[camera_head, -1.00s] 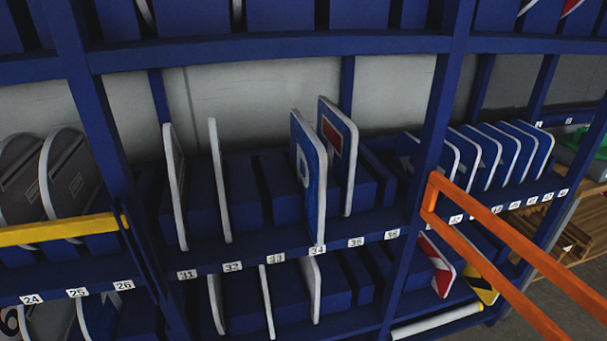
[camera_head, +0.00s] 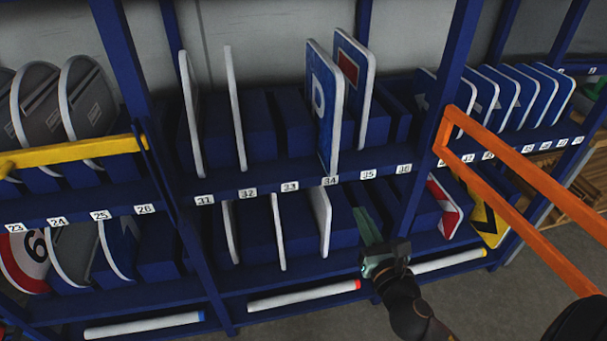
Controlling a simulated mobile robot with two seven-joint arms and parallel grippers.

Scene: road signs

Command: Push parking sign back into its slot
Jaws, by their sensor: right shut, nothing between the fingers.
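The parking sign (camera_head: 325,108), a blue plate with a white P and a pale edge, stands upright in the middle shelf row at label 34 (camera_head: 331,181). Its front edge sticks out to the shelf's front lip, further forward than the blue sign with a red square (camera_head: 352,75) behind it to the right. My right gripper (camera_head: 366,224) is shut and empty, pointing up in front of the lower row, below and right of the parking sign and apart from it. My left gripper is not in view.
Blue shelf posts (camera_head: 436,120) stand on both sides of this bay. An orange bar frame (camera_head: 520,180) juts out at the right, and a yellow bar (camera_head: 75,157) crosses at the left. Thin signs (camera_head: 237,110) stand in slots to the left.

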